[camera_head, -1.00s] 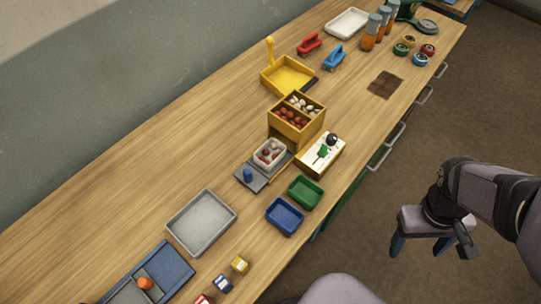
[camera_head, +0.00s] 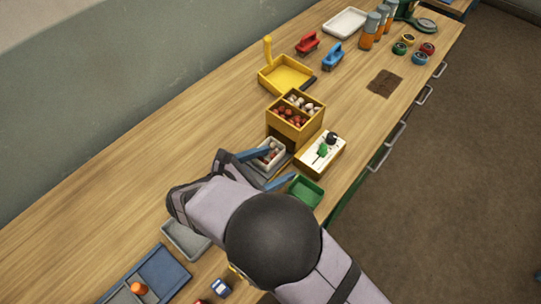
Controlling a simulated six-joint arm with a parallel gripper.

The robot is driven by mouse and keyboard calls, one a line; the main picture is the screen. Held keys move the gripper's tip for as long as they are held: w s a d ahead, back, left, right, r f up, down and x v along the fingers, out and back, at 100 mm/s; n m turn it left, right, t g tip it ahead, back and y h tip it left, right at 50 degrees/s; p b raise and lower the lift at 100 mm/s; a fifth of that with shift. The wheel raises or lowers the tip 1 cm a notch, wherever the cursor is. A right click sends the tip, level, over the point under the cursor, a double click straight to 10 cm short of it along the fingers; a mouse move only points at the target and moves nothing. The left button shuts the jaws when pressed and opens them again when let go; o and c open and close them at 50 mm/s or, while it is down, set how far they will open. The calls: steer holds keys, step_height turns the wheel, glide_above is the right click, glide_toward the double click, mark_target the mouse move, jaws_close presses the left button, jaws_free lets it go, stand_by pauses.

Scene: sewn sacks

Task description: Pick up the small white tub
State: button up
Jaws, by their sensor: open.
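The small white tub (camera_head: 276,147) stands upright on a grey plate in front of the yellow two-part box. It holds small reddish and pale pieces, and its near side is partly hidden by my gripper. My gripper (camera_head: 269,168) is open, with two blue fingers. One finger lies at the tub's left side, and the other is lower right, between the plate and the green tray. I cannot tell whether the left finger touches the tub. My arm hides much of the plate.
The yellow box (camera_head: 296,125) with reddish and white balls stands just behind the tub. A white-topped box (camera_head: 322,160) with green and black parts is to the right. A green tray (camera_head: 313,201) is close to the right finger. A grey tray (camera_head: 183,238) is partly under my arm.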

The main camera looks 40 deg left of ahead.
mark_target(265, 162)
steer(key=s+a, duration=0.1)
steer(key=s+a+n+y, duration=0.1)
steer(key=s, duration=0.1)
steer(key=s+a+n+t+y, duration=0.1)
steer(key=a, duration=0.1)
steer(key=shift+s+f, duration=0.15)
steer(key=shift+f, duration=0.25)
steer(key=shift+p+x, duration=0.3)
steer(key=shift+x, duration=0.85)
steer(key=shift+w+a+p, duration=0.2)
steer(key=shift+w+p, duration=0.3)
steer(key=shift+w, duration=0.05)
steer(key=shift+a+p+x, duration=0.15)
steer(key=shift+p+x, duration=0.3)
steer(key=shift+x, duration=0.55)
steer(key=shift+a+p+x, duration=0.1)
steer(key=shift+p+x, duration=0.35)
steer(key=shift+x, duration=0.6)
steer(key=shift+f, duration=0.15)
steer(key=shift+c, duration=0.6)
steer(key=c, duration=1.1)
step_height(265, 162, up, 18)
steer(key=b, duration=0.4)
steer(key=shift+b, duration=0.3)
